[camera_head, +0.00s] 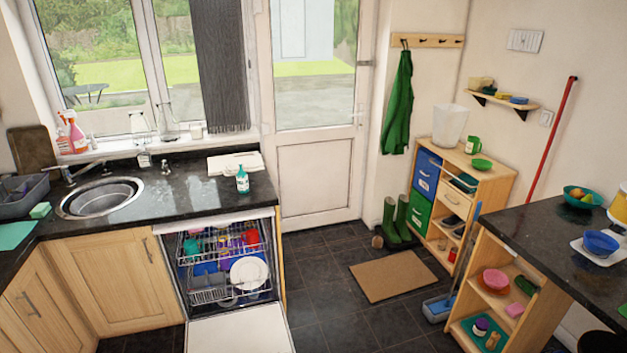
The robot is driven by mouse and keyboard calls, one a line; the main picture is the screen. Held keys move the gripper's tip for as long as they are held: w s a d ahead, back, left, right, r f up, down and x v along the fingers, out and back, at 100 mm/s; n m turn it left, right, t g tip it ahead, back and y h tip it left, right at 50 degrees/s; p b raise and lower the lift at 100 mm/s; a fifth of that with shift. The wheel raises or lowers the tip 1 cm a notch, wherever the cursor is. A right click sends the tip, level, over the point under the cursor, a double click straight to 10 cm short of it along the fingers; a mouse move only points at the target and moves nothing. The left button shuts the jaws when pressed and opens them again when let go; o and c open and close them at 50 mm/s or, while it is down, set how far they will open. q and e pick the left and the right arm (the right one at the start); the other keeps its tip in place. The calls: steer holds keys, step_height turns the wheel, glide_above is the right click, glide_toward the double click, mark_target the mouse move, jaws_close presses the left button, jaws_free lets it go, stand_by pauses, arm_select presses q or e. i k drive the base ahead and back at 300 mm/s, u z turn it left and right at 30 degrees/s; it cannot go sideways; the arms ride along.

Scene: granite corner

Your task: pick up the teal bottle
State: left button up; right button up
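The teal bottle (242,180) stands upright on the dark granite counter, near its front right edge above the open dishwasher. It has a pale label and a light top. A white board or folded cloth (234,163) lies just behind it. Neither of my grippers shows in the head view, and nothing is touching the bottle.
The open dishwasher (232,262) has its door lowered into the floor space below the bottle. A sink (101,198) is to the left. Spray bottles (72,134) stand on the windowsill. A dark counter (535,225) with shelves is at right. The middle floor is mostly clear.

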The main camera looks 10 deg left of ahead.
mark_target(242, 182)
steer(key=z, duration=0.55)
steer(key=i, duration=3.55)
steer(key=u, duration=3.05)
